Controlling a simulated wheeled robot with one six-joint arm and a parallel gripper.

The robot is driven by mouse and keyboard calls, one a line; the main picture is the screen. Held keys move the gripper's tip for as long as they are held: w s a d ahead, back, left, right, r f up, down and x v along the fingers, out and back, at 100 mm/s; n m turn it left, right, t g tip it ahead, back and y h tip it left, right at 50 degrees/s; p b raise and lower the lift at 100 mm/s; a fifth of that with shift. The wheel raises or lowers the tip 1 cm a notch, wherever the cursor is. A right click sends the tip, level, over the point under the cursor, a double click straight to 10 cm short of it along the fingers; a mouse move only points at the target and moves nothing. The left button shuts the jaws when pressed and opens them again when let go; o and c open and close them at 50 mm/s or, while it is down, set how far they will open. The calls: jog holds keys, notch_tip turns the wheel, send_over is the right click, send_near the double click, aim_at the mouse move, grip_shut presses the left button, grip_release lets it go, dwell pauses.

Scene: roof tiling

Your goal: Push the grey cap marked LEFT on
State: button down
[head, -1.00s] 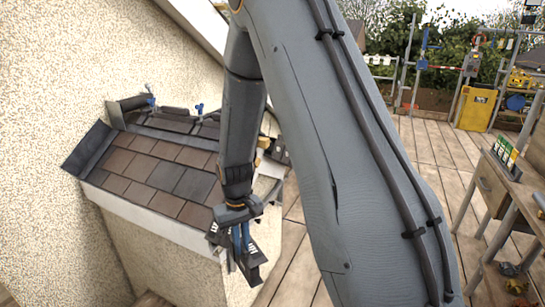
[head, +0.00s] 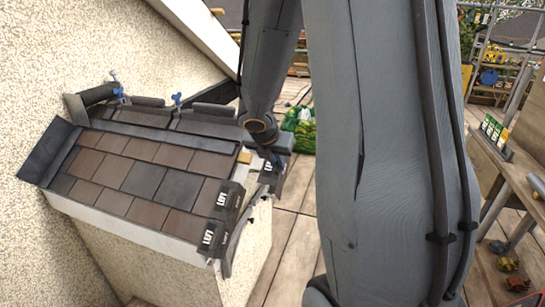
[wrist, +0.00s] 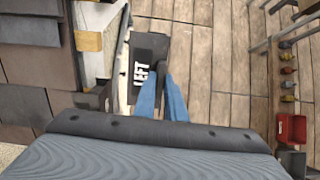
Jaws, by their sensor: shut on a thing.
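The grey cap marked LEFT (wrist: 151,47) is between the blue fingertips of my gripper (wrist: 160,82) in the wrist view, its white lettering showing. It is beside the roof's right edge, close to a bare wooden batten end (wrist: 89,41); I cannot tell whether it touches the edge. In the head view, my gripper (head: 272,158) is at the upper right edge of the roof, with the held cap (head: 268,176) partly hidden. Two other dark grey caps with white LEFT lettering, an upper one (head: 229,198) and a lower one (head: 211,238), sit on the roof's right edge below it.
A workbench (head: 508,165) stands at the right. Green bags (head: 300,128) lie behind the gripper.

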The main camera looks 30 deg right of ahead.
aim_at(266, 163)
jog(key=shift+w, duration=0.2)
jog(key=shift+w+a+f+b, duration=0.25)
jog(key=shift+w+f, duration=0.15)
jog(key=shift+w, duration=0.3)
jog(key=shift+w+a+f+b, duration=0.25)
jog(key=shift+w+f, duration=0.1)
jog(key=shift+w, duration=0.4)
jog(key=shift+w+a+f+b, duration=0.15)
jog(key=shift+w+f+b, duration=0.2)
jog(key=shift+w, duration=0.35)
jog(key=w+a, duration=0.2)
jog(key=w, duration=0.1)
jog(key=shift+a+p, duration=0.15)
jog(key=shift+p, duration=0.25)
jog(key=shift+w+a+p, duration=0.7)
jog(key=shift+w+a, duration=0.2)
jog(key=shift+w, duration=0.15)
jog(key=shift+w+a, duration=0.2)
jog(key=shift+w, duration=0.05)
jog(key=shift+w+a+p, duration=0.3)
jog(key=shift+w+p, duration=0.15)
dwell(1.6)
jog(key=c, duration=1.7)
grip_release()
jog(key=shift+c, duration=0.2)
